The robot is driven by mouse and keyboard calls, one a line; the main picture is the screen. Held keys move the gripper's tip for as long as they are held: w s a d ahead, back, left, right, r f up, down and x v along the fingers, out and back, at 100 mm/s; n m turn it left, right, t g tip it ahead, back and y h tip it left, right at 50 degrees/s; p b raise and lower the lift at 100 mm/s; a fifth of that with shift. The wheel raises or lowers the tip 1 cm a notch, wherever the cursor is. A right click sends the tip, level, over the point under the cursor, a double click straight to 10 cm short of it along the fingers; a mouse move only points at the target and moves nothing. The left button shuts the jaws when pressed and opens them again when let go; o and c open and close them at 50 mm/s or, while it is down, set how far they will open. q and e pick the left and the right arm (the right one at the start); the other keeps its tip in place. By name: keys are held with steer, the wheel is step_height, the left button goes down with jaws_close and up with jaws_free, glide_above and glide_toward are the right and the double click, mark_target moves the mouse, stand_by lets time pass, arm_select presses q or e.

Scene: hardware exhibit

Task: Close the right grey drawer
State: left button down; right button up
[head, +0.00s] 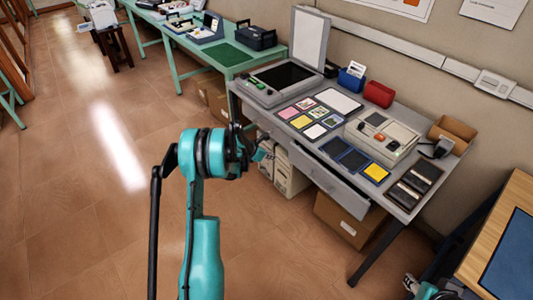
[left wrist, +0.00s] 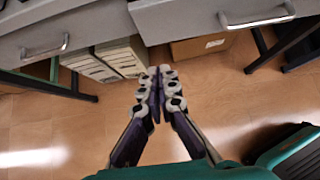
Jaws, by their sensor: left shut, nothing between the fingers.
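The right grey drawer (head: 330,182) is under the grey desk's front edge in the head view, and it stands pulled out. In the left wrist view, the right drawer (left wrist: 190,22) is at the top with its bar handle (left wrist: 257,19) facing me. It sticks out further than the left drawer (left wrist: 85,25). My left gripper (head: 265,152) is in front of the desk, left of the right drawer. In the left wrist view its fingers (left wrist: 160,75) are together and empty, below the drawer fronts and apart from them. My right gripper (head: 410,284) shows only partly at the bottom right.
The desk (head: 340,130) carries a scanner-like device (head: 285,80), coloured cards, a grey box and a red case (head: 379,94). Cartons (head: 342,217) and white boxes (head: 290,178) stand beneath it. A wooden table (head: 500,225) is at the right.

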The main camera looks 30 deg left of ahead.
arm_select(q)
steer(key=b+x, duration=0.1)
steer(key=x, duration=0.3)
steer(key=w+r+b+x, duration=0.1)
steer(key=b+x, duration=0.1)
steer(key=x, duration=0.2)
steer(key=w+r+b+x, duration=0.1)
steer(key=b+x, duration=0.1)
steer(key=x, duration=0.2)
steer(key=shift+w+d+f, duration=0.2)
steer(key=shift+d+f, duration=0.1)
steer(key=shift+d, duration=0.2)
steer(key=shift+r, duration=0.1)
